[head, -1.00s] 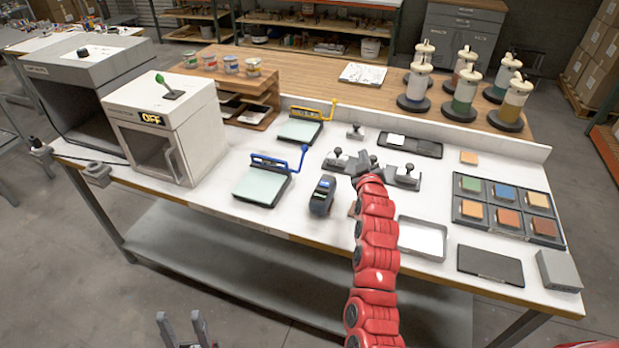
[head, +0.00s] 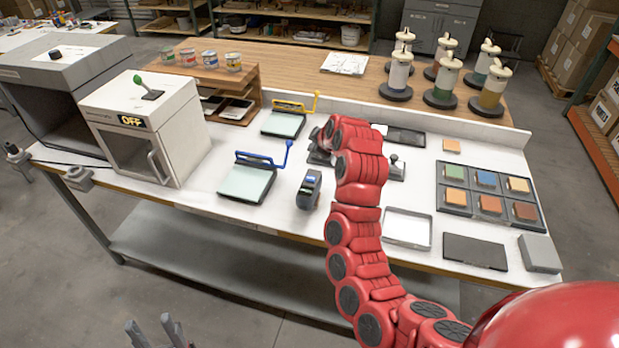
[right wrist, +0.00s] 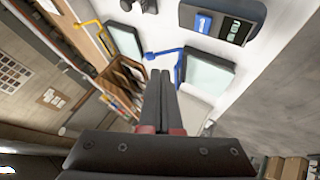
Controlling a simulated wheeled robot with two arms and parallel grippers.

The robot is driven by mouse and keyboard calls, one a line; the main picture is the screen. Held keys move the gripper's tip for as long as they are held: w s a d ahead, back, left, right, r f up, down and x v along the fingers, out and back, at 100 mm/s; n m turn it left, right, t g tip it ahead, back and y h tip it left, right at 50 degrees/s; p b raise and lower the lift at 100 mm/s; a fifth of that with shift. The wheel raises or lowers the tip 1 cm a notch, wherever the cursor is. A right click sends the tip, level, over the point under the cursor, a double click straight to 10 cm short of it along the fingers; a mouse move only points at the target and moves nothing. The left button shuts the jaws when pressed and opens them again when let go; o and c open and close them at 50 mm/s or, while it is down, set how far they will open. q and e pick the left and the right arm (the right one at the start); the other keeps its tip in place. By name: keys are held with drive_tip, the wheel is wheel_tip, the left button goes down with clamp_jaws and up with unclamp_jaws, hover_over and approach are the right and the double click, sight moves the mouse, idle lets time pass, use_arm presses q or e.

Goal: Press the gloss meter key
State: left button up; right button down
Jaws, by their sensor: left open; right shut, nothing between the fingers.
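The gloss meter (head: 308,191) is a small dark handheld device on the white bench, right of the blue-framed pad. In the right wrist view the gloss meter (right wrist: 216,23) shows at the top right, with a blue key (right wrist: 203,22) beside a dark display with green characters. My right gripper (right wrist: 160,73) is shut and empty, apart from the meter, which lies above and right of the fingertips in that view. In the head view my red right arm hides its fingers. My left gripper (head: 155,330) is open and empty, low in front of the bench.
A blue-framed pad (head: 246,183) and a yellow-framed pad (head: 283,124) lie left of the meter. A white oven-like box (head: 150,128) reads OFF. A shallow tray (head: 407,228) and a palette of coloured tiles (head: 489,192) lie to the right.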

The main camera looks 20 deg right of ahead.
drive_tip(key=shift+f, duration=0.15)
hover_over(313, 180)
wheel_tip(313, 180, down, 6)
drive_tip(key=shift+s+r, duration=0.15)
drive_tip(key=shift+f+b, duration=0.55)
drive_tip(key=shift+f, duration=0.3)
drive_tip(key=shift+f+b, duration=0.35)
drive_tip(key=shift+f, duration=0.25)
drive_tip(key=shift+r, duration=0.1)
idle(0.8)
drive_tip(key=shift+f+b, duration=0.5)
drive_tip(key=shift+b, duration=0.15)
